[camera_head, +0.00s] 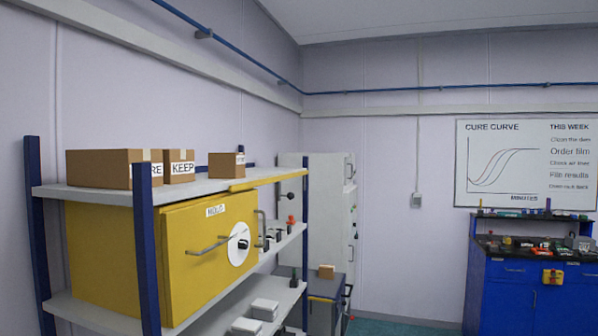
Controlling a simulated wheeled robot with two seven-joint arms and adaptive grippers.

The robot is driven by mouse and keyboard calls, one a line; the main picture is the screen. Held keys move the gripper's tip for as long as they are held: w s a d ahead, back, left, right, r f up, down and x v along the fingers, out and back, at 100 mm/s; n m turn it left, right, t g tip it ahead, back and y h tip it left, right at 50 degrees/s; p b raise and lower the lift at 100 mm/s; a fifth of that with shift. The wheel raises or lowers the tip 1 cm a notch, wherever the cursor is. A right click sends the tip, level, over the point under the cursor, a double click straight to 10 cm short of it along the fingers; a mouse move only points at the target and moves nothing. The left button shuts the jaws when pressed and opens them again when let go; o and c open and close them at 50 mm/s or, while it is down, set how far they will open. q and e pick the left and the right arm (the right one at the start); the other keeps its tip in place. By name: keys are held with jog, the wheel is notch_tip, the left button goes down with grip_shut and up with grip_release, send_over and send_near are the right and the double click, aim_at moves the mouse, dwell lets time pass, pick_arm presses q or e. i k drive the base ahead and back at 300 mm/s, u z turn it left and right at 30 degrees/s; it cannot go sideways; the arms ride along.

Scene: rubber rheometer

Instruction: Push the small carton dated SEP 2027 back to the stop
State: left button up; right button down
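Three brown cartons stand on the top board of the shelf rack at the left. The largest carton (97,168) has a label partly hidden behind a blue post. A middle carton (179,156) beside it reads KEEP. A small carton (222,165) stands apart to the right, close to the board's yellow-edged part, with a small label at its right side. I cannot read a date on any of them. No stop can be made out. Neither of my grippers is in view.
The shelf rack (143,245) has blue posts and holds a yellow cabinet (205,242) with a handle and dial. White boxes (265,309) sit lower. Another small brown box (327,271) rests on a dark unit. A blue bench (510,297) stands at the right, below a whiteboard (500,190).

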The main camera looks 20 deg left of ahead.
aim_at(222, 166)
jog(key=u, duration=0.1)
jog(key=i, duration=0.95)
jog(key=u, duration=1)
jog(key=i, duration=0.8)
jog(key=u, duration=0.65)
